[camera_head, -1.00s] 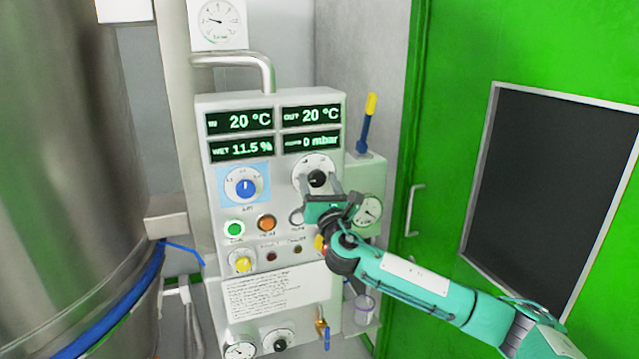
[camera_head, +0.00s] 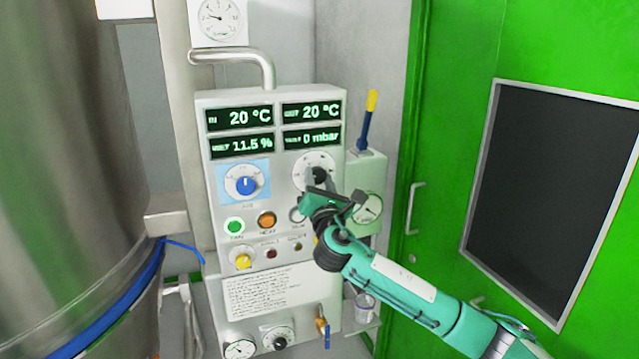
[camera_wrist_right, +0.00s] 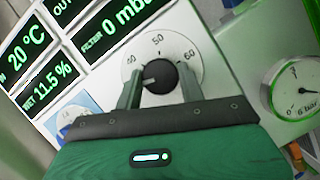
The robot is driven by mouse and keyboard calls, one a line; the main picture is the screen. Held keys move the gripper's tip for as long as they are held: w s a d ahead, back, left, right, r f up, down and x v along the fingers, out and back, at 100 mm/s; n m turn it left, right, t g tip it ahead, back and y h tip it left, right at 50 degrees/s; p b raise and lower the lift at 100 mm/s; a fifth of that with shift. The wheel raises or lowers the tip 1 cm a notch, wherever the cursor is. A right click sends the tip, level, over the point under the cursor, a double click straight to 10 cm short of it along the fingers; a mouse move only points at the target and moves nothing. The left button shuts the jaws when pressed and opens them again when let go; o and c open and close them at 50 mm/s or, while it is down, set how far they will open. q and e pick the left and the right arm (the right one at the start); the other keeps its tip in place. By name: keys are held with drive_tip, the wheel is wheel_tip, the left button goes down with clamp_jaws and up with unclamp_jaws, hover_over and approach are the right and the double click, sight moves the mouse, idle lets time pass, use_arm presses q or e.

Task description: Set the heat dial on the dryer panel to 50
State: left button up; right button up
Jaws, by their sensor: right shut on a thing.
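The heat dial is a white round dial (camera_head: 302,165) with a black knob (camera_head: 319,174) at the upper right of the dryer panel (camera_head: 212,180). In the right wrist view the dial face (camera_wrist_right: 172,42) shows 50 at its top and 60 to the right. The white mark on the black knob (camera_wrist_right: 160,77) points left, away from 50. My right gripper (camera_head: 320,185) is at the dial, its fingers on both sides of the knob. In the right wrist view the gripper (camera_wrist_right: 160,86) is shut on the knob. My left gripper is not in view.
A blue knob (camera_head: 245,185) on a light blue plate sits left of the dial. Green (camera_head: 234,226) and orange (camera_head: 267,220) buttons are below. A pressure gauge (camera_head: 369,207) and a yellow-tipped blue lever (camera_head: 368,120) stand to the right. A steel vessel (camera_head: 70,150) fills the left.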

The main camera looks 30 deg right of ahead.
drive_tip(key=m+g+h, duration=0.1)
drive_tip(key=m, duration=0.2)
drive_tip(key=m+g, duration=0.1)
drive_tip(key=m, duration=0.2)
drive_tip(key=shift+a+r+h, duration=0.1)
drive_tip(key=shift+h, duration=0.3)
drive_tip(key=m+g+p, duration=0.2)
drive_tip(key=m, duration=0.3)
drive_tip(key=shift+r, duration=0.15)
drive_tip(key=m+g+p, duration=0.1)
drive_tip(key=m, duration=0.2)
drive_tip(key=shift+r+p, duration=0.1)
drive_tip(key=shift+p, duration=0.25)
drive_tip(key=m+g+p, duration=0.1)
drive_tip(key=m+p, duration=0.1)
drive_tip(key=m, duration=0.1)
drive_tip(key=shift+r+y, duration=0.1)
drive_tip(key=shift+y, duration=0.3)
drive_tip(key=m+y+p, duration=0.1)
drive_tip(key=m+p, duration=0.1)
drive_tip(key=shift+m+g+p, duration=0.3)
drive_tip(key=shift+m+g, duration=0.1)
drive_tip(key=shift+m+y+p, duration=0.5)
drive_tip(key=shift+m+p, duration=0.05)
drive_tip(key=shift+m, duration=0.05)
